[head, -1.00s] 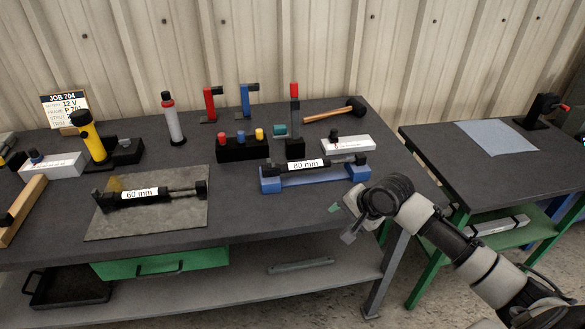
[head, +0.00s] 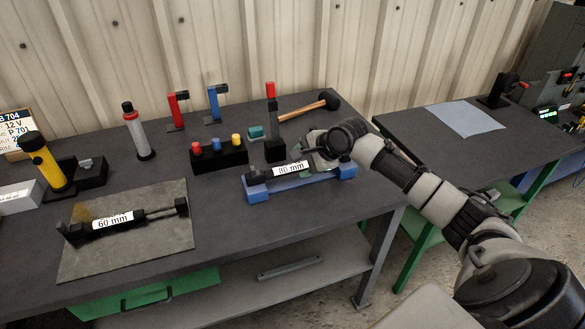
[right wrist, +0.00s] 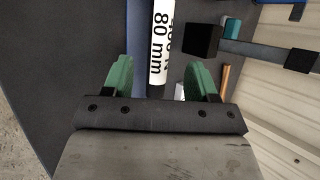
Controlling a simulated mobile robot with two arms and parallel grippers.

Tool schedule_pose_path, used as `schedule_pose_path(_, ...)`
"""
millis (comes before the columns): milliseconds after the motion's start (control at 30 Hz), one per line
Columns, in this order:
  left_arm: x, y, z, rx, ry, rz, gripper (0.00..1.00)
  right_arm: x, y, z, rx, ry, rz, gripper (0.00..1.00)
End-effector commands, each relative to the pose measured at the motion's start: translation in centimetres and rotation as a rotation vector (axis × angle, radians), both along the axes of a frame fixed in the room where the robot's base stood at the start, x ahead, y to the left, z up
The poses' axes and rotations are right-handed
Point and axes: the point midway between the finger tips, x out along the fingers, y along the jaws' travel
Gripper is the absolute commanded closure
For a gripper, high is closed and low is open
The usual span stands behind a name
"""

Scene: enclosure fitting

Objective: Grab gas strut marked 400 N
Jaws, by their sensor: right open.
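A dark gas strut with a white "80 mm" label (head: 291,169) lies in a blue cradle (head: 257,193) on the workbench. In the right wrist view its label (right wrist: 160,40) shows a second line, partly cut off, that looks like "400 N". My right gripper (head: 314,158) is open at the strut's right part and hides its right end. In the right wrist view its green fingers (right wrist: 160,78) stand either side of the strut's line; contact cannot be told. Another strut, labelled "60 mm" (head: 113,219), lies on a grey mat (head: 150,250). My left gripper is out of view.
A yellow cylinder (head: 46,163) stands at the left. A second bench (head: 520,130) with a blue cloth is at the right.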

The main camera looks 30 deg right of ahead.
Motion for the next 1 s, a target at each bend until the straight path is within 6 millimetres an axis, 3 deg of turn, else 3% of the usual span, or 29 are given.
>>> schedule_pose_path(300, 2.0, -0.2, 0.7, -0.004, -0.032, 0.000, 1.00, 2.6, 0.8, -3.4, 0.001, 0.000, 0.000, 0.42)
schedule_pose_path(600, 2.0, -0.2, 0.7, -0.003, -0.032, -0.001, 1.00, 2.8, 0.9, -3.9, -0.002, 0.001, 0.001, 0.42)
schedule_pose_path(1000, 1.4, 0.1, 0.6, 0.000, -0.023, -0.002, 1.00, 2.8, 0.9, -3.9, -0.002, 0.002, 0.002, 1.00)
